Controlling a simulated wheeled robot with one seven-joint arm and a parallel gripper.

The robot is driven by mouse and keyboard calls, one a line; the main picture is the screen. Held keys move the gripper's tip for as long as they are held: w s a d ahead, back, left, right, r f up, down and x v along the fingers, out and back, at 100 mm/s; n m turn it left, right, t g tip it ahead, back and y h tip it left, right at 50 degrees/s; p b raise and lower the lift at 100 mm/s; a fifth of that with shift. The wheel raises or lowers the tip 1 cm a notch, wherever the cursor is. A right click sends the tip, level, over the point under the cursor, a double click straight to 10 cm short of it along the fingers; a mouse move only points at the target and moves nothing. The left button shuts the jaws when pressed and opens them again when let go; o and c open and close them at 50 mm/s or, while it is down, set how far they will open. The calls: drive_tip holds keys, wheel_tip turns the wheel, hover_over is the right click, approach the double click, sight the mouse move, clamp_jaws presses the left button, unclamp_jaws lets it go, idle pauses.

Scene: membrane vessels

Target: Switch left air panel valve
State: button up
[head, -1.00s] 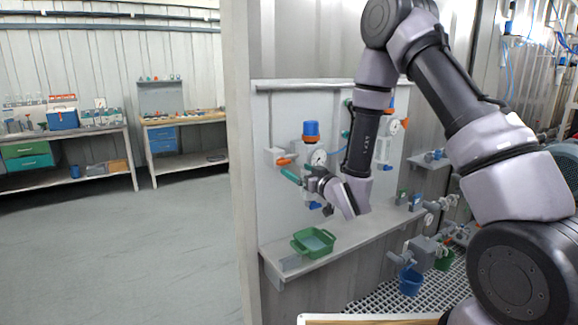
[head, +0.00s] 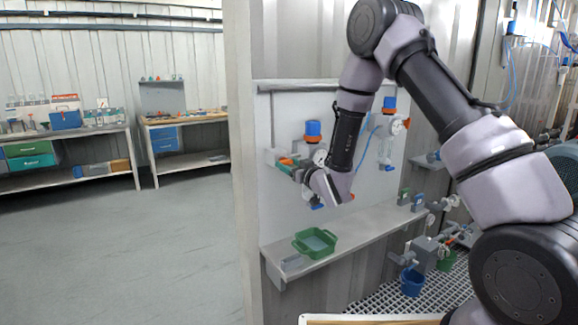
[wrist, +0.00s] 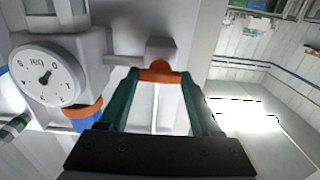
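The left air panel valve has an orange handle (wrist: 158,72) on a grey body. The handle also shows in the head view (head: 287,160), left of the blue-topped regulator (head: 313,130). My gripper (wrist: 160,78) has its two green fingers spread, one on each side of the orange handle, with the handle between the tips. Whether the fingers touch the handle cannot be told. In the head view my gripper (head: 285,167) is right at the handle. A round gauge (wrist: 46,76) sits to the left in the wrist view; my wrist partly hides it in the head view.
A second regulator with a blue top (head: 389,104) and a gauge is to the right on the same white board. A shelf (head: 365,228) with a green tray (head: 314,242) is below. A wall edge (head: 243,200) stands to the left. Open floor lies beyond it.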

drive_tip(key=shift+n, duration=0.3)
drive_tip(key=n, duration=1.1)
drive_tip(key=shift+n, duration=2.1)
drive_tip(key=shift+f, duration=0.1)
drive_tip(key=o, duration=1.4)
